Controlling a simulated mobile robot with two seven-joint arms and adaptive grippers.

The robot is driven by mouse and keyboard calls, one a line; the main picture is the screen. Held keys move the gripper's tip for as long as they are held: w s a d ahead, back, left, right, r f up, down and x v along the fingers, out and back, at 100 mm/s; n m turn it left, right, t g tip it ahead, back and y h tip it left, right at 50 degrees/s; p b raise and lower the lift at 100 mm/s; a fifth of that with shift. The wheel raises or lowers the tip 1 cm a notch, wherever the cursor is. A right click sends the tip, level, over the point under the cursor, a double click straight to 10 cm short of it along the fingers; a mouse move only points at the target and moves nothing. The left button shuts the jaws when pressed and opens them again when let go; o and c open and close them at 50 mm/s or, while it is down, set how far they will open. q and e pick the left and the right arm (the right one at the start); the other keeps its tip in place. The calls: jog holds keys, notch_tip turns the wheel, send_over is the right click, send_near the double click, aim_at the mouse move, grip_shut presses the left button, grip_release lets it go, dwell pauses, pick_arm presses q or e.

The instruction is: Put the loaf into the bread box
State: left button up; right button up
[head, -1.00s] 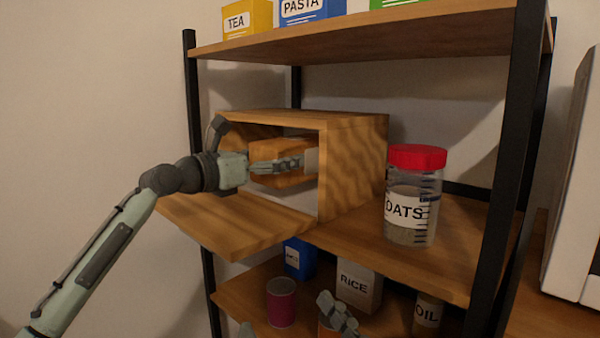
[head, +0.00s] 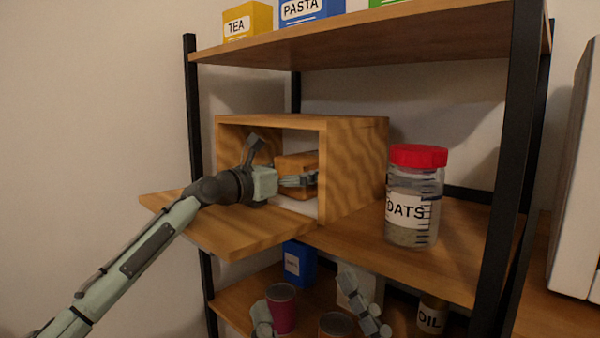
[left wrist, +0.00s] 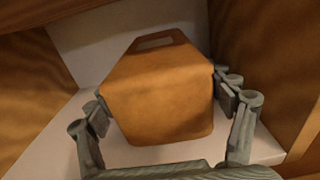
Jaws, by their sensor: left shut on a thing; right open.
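The loaf (head: 291,163) is a brown block with a ridged top, inside the wooden bread box (head: 352,165) on the middle shelf. The box's front is open, its door (head: 225,222) folded down flat toward me. My left gripper (head: 303,181) reaches in through the opening, shut on the loaf. In the left wrist view the fingers (left wrist: 165,108) press both sides of the loaf (left wrist: 160,85). I cannot tell whether the loaf touches the box floor. My right gripper (head: 315,314) is open and empty, low in front of the bottom shelf, partly cut off by the picture edge.
A red-lidded oats jar (head: 414,200) stands right of the box. Below are a blue box (head: 298,263), a magenta can (head: 282,308), a brown-topped can (head: 336,326) and an oil container (head: 431,316). Black posts (head: 508,170) and the upper shelf (head: 400,38) frame the space.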

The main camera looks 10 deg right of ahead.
pick_arm(q)
jog(key=o, duration=1.4)
jog(key=shift+f, duration=0.1)
pick_arm(e)
jog(key=shift+f, duration=0.1)
pick_arm(q)
jog(key=p+v, duration=0.1)
jog(key=v, duration=1.1)
jog(key=shift+p, duration=0.4)
pick_arm(e)
jog(key=f+g, duration=0.1)
jog(key=w+a+f+g, duration=0.1)
jog(key=f+g, duration=0.1)
jog(key=shift+w+a+f, duration=0.15)
jog(key=shift+w+a, duration=0.05)
jog(key=shift+w, duration=0.15)
